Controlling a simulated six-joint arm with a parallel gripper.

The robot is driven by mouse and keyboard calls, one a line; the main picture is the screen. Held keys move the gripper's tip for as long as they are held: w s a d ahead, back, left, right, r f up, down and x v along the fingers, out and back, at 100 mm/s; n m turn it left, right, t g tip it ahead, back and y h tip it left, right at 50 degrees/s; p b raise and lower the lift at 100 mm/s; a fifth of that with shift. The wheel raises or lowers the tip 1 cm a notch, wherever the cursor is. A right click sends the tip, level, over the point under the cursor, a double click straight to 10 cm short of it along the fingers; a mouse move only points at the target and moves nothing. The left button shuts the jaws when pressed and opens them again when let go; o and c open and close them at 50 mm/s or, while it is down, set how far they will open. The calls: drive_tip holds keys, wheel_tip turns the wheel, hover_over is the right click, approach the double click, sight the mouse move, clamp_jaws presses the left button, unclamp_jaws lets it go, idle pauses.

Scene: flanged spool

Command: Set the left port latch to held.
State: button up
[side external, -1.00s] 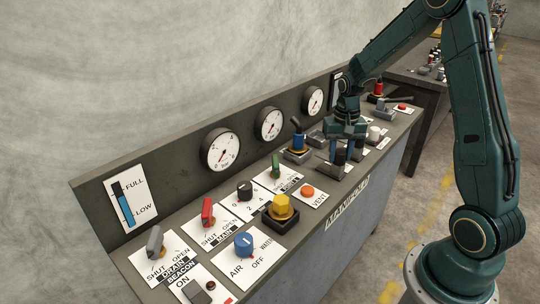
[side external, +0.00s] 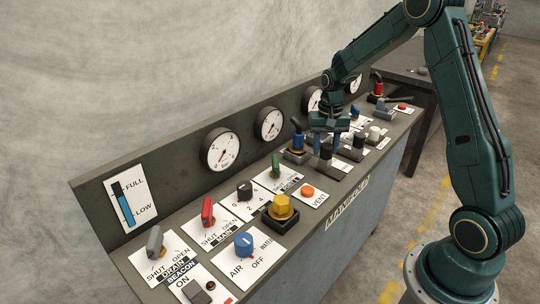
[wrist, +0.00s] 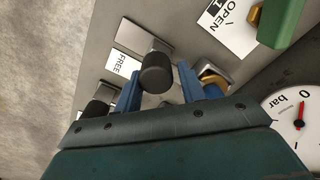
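In the side view my gripper (side external: 326,138) is over the far half of the panel, pointing down above a black-capped latch (side external: 326,153), the leftmost of a short row of black knobs. In the wrist view the black knob (wrist: 157,73) shows between my two blue fingers (wrist: 158,88), which are apart. There is a gap on each side of the knob, and I cannot tell how deep the fingers reach around it. A white label reading FREE (wrist: 123,63) lies beside the knob. No HELD label is readable; my gripper hides part of the panel.
A green lever (side external: 276,165) and an orange VENT button (side external: 307,191) are nearer. Gauges (side external: 269,123) line the back wall.

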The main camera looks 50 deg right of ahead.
drive_tip(key=shift+o, duration=1.3)
wheel_tip(320, 180, up, 14)
